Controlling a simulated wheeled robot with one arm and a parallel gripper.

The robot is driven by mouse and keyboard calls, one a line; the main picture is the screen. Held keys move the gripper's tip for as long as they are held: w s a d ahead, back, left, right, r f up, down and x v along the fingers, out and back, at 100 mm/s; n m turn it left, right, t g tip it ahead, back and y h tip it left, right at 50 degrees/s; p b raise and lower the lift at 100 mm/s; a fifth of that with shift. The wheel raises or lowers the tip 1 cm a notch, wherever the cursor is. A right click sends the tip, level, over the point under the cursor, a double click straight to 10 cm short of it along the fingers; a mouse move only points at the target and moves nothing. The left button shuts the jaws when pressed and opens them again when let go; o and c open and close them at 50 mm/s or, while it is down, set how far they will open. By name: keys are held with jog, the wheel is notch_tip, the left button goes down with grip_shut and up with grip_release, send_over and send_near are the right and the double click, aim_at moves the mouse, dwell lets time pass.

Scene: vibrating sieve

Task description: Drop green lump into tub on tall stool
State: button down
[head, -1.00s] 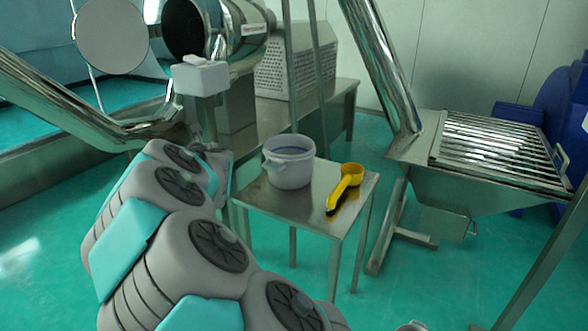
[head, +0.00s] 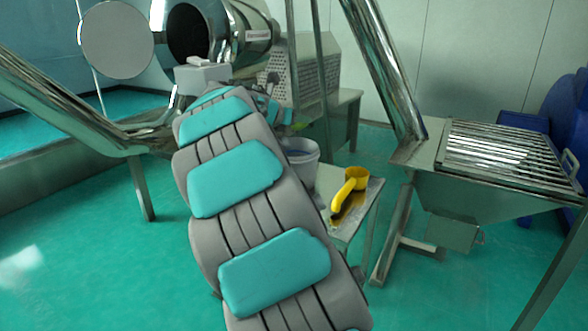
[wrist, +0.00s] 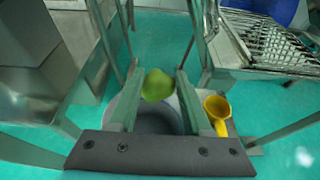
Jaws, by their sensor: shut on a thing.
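The green lump (wrist: 157,86) is between the fingertips of my gripper (wrist: 156,84) in the wrist view, and my gripper is shut on it. A sliver of green also shows by the end of my arm in the head view (head: 299,126). The grey-white tub (head: 303,165) stands on the tall metal stool (head: 366,205), partly hidden by my arm. In the wrist view the tub (wrist: 158,123) shows below and behind the lump, with its open top visible between the fingers. The lump appears above the tub, apart from it.
A yellow scoop (head: 350,189) lies on the stool, right of the tub. A metal sieve with a slatted top (head: 505,150) stands to the right. A steel pipe (head: 385,70) slants down to it. A perforated metal housing (head: 305,70) is behind the stool.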

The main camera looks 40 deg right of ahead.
notch_tip(320, 180, down, 6)
jog(key=b, duration=0.6)
jog(key=shift+r, duration=0.15)
jog(key=shift+c, duration=1.3)
grip_release()
jog(key=p+v, duration=0.1)
jog(key=v, duration=0.7)
